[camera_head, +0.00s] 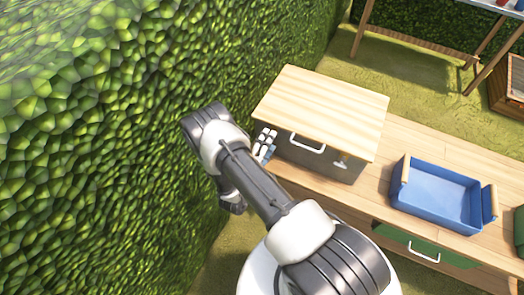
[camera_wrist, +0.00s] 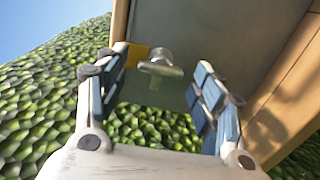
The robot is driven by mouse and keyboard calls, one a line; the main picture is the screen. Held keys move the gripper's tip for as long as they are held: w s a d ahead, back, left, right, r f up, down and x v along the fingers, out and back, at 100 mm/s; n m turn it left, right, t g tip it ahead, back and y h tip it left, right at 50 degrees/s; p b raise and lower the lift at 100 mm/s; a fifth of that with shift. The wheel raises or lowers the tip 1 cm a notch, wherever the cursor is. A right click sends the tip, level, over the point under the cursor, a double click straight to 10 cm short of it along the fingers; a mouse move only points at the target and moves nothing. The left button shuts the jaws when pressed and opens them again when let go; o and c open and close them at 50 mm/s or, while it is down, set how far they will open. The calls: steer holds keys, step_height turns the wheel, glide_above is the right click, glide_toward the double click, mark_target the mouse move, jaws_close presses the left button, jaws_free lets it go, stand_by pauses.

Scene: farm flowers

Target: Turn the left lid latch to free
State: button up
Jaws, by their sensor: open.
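A box with a pale wooden lid (camera_head: 325,105) and dark grey front (camera_head: 325,160) stands on the wooden bench. A white handle (camera_head: 307,143) is on its front. A small pale latch (camera_head: 341,165) shows at the front's right. In the wrist view, a metal latch (camera_wrist: 160,67) with a round knob sits on the grey panel beside a yellow patch (camera_wrist: 137,56). My gripper (camera_wrist: 160,88) is open, its blue-padded fingers on either side of the latch, with clear gaps. In the head view, my gripper (camera_head: 265,143) is at the box's left front, and the left latch is not visible there.
A blue tray (camera_head: 435,195) with wooden grips sits on the bench (camera_head: 390,150) to the right of the box. A green drawer (camera_head: 425,248) is below. A tall hedge (camera_head: 120,130) stands close to my arm on the left.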

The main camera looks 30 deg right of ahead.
steer(key=v, duration=1.1)
steer(key=shift+a, duration=0.15)
steer(key=shift+s, duration=0.2)
